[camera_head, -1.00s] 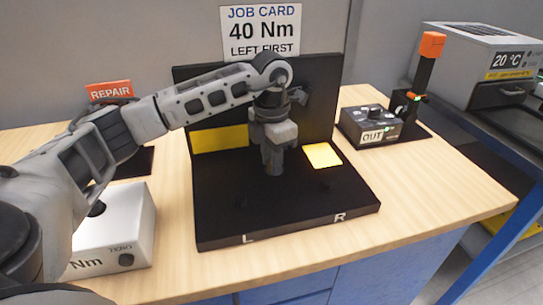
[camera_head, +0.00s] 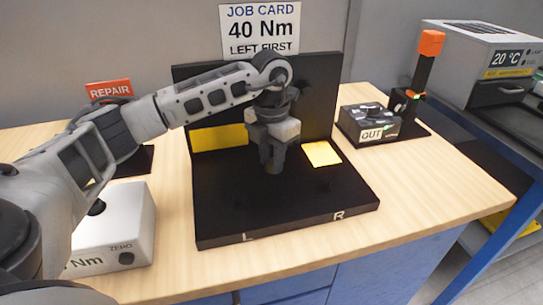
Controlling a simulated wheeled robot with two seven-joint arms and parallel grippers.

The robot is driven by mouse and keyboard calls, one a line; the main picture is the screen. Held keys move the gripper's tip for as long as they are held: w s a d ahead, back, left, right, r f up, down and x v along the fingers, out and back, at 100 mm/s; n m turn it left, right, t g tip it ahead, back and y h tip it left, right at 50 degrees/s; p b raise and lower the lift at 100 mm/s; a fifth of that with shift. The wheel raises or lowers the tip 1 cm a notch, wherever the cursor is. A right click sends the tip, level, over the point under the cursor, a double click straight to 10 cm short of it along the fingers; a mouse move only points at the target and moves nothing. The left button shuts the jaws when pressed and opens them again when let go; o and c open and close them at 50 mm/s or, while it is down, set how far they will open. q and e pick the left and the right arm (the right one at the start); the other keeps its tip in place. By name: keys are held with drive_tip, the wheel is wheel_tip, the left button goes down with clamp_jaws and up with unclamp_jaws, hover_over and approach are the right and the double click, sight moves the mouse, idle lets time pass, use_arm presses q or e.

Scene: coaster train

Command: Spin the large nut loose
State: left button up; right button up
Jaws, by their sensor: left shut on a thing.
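My left gripper (camera_head: 272,165) points straight down over the middle of the black fixture board (camera_head: 300,210). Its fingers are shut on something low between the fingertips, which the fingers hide. I cannot make out the large nut itself, so I cannot tell its shape or how it sits. The board carries the letters L and R on its front edge, with yellow patches left and right of the gripper. My right gripper is not in view.
A white box marked Nm (camera_head: 120,228) stands at the left, by a red REPAIR sign (camera_head: 109,91). A dark OUT box (camera_head: 368,124) with an orange-topped post (camera_head: 431,43) stands right. A job card (camera_head: 259,28) reads 40 Nm, left first. The wooden table's (camera_head: 425,205) right front is clear.

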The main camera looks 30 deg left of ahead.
sight(272, 163)
use_arm(q)
drive_tip(key=o, duration=1)
drive_tip(key=shift+f, duration=0.15)
drive_tip(key=shift+r, duration=0.2)
drive_tip(key=shift+r, duration=0.4)
wheel_tip(272, 163, up, 15)
drive_tip(key=p, duration=0.1)
